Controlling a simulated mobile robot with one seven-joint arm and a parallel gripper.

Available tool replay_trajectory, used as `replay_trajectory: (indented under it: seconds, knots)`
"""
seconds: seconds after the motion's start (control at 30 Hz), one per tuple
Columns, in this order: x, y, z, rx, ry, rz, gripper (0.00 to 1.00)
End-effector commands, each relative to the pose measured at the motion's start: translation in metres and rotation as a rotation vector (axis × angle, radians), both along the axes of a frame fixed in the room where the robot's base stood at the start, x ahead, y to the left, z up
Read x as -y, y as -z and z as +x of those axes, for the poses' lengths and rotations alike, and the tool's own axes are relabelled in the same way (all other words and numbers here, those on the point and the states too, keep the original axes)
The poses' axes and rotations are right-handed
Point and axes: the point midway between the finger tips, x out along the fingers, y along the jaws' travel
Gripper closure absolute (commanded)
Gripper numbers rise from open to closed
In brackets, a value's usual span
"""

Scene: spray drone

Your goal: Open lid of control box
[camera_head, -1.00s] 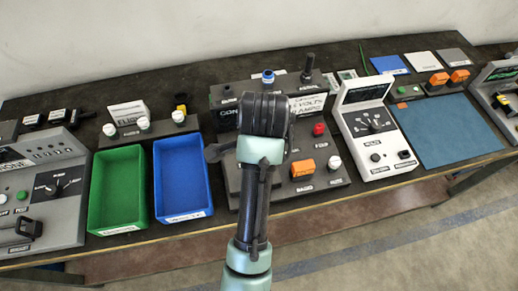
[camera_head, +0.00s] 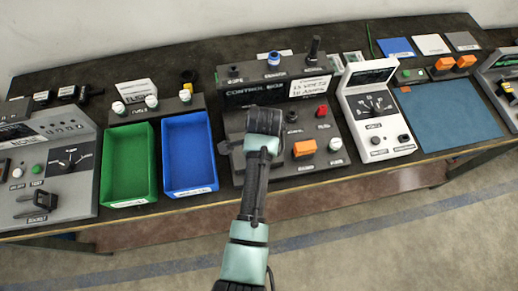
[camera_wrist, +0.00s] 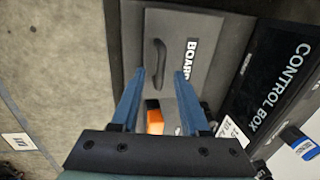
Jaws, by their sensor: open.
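The control box (camera_head: 255,94) is a dark grey console in the middle of the bench, with a black labelled strip along its raised back. In the wrist view its lid (camera_wrist: 205,32) is a flat grey panel marked BOARD, lying closed. A black curved handle (camera_wrist: 159,60) stands on the lid. My gripper (camera_wrist: 160,76) is open and empty. Its two blue fingers point at the lid, and the handle shows between and just beyond their tips. I cannot tell whether they touch it. In the head view my wrist covers the lid and the fingers are hidden.
A red button (camera_head: 321,111), an orange switch (camera_head: 304,148) and a white knob (camera_head: 335,144) sit right of my wrist. A blue bin (camera_head: 190,188) and a green bin (camera_head: 128,198) stand to the left.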

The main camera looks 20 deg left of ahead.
Motion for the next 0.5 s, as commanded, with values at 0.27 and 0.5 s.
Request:
replay_trajectory:
  seconds: [0.27,0.5]
  knots:
    - [-0.0013,0.0095,0.0016,0.001,-0.001,0.000,0.55]
    - [-0.0013,0.0091,0.0017,0.001,-0.001,0.000,0.68]
